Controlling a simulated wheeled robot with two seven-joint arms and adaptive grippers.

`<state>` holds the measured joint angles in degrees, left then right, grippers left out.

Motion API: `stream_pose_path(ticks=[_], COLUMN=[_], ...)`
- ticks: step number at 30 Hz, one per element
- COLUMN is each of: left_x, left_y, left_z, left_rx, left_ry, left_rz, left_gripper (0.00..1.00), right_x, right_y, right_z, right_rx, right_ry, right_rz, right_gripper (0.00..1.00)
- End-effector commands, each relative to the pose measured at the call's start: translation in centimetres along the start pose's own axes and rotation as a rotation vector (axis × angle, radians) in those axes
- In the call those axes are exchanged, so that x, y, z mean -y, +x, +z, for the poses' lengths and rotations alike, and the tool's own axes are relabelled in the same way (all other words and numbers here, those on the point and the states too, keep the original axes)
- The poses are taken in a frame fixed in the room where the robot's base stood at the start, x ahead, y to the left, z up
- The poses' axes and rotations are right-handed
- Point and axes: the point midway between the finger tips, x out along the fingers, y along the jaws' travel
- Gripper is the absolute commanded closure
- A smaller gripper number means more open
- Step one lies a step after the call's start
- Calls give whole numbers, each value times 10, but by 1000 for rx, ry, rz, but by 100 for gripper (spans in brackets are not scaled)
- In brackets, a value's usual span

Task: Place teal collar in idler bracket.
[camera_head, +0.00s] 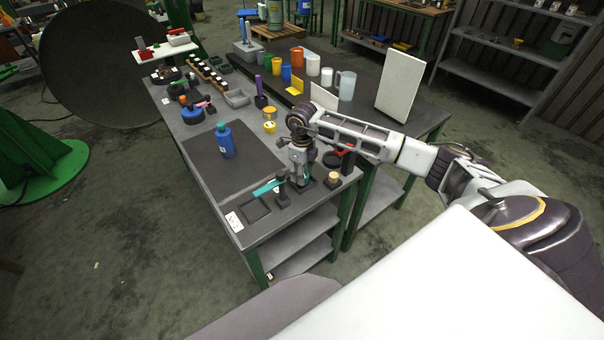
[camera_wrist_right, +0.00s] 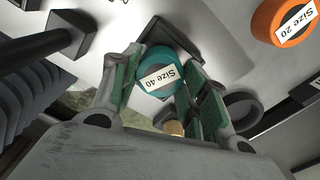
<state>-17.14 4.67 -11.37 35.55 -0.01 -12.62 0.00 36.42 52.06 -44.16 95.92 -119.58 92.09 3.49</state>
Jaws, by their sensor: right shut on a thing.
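In the right wrist view, the teal collar (camera_wrist_right: 160,72) with a "Size 40" label sits between the two fingers of my right gripper (camera_wrist_right: 163,80). The fingers are closed on it. A dark square-edged holder (camera_wrist_right: 184,38) lies behind the collar; I cannot tell whether they touch. In the head view, my right gripper (camera_head: 303,178) points down at the table's near right corner and mostly hides the collar. I cannot single out the idler bracket for certain among the dark fixtures there. My left gripper is not in view.
An orange "Size 20" collar (camera_wrist_right: 284,20) and a dark ring (camera_wrist_right: 241,110) are nearby. On the table (camera_head: 205,128), a teal strip (camera_head: 267,187), an empty square tray (camera_head: 256,210) and a wooden peg (camera_head: 333,177) flank the gripper.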

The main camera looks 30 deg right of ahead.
Motion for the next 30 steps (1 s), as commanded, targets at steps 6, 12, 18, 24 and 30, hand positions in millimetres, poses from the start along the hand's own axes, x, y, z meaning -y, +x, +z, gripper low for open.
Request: stream_pose_path(ticks=[6, 12, 18, 24, 30], left_x=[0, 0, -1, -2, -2], left_y=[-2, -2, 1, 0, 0], left_z=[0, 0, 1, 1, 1], left_rx=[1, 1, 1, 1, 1], left_ry=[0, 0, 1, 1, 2], left_rz=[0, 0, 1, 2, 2], left_gripper=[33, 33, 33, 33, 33], right_x=[0, 0, 0, 0, 0], right_y=[10, 10, 14, 14, 13], right_z=[1, 1, 1, 0, 0], right_rx=[2, 3, 3, 1, 1], right_ry=[-1, -1, 0, 0, 0], right_rz=[-1, -1, -1, 0, 0], right_gripper=[93, 93, 93, 34, 34])
